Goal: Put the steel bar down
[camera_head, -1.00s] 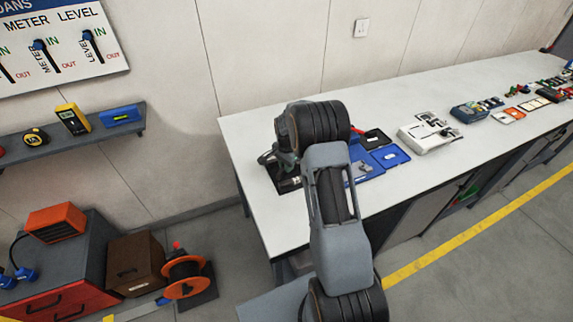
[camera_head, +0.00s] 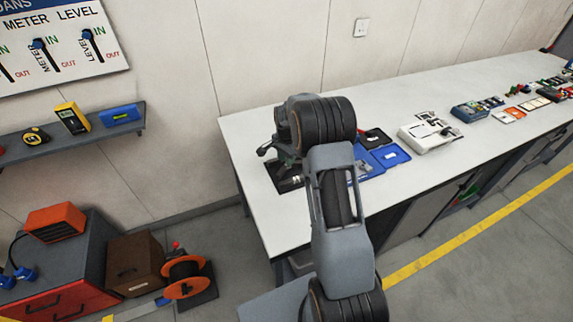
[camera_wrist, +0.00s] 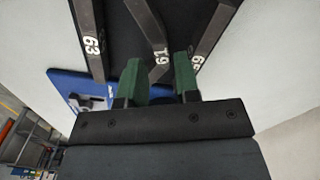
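My gripper's two green fingers (camera_wrist: 160,78) point at a black mat (camera_wrist: 118,12) in the wrist view, with a gap between them. A dark steel bar (camera_wrist: 146,28) with a white number runs down to that gap; its lower end lines up between the fingers. I cannot tell whether they press on it. A second bar marked 63 (camera_wrist: 90,42) lies on the left, and a third bar (camera_wrist: 215,30) on the right passes behind the right finger. In the head view the mat (camera_head: 290,184) is at the bench's left end, and my wrist hides most of the gripper.
A light grey device (camera_head: 430,135) stands farther right. A wall shelf (camera_head: 70,140) and a cable reel (camera_head: 186,278) are on the left.

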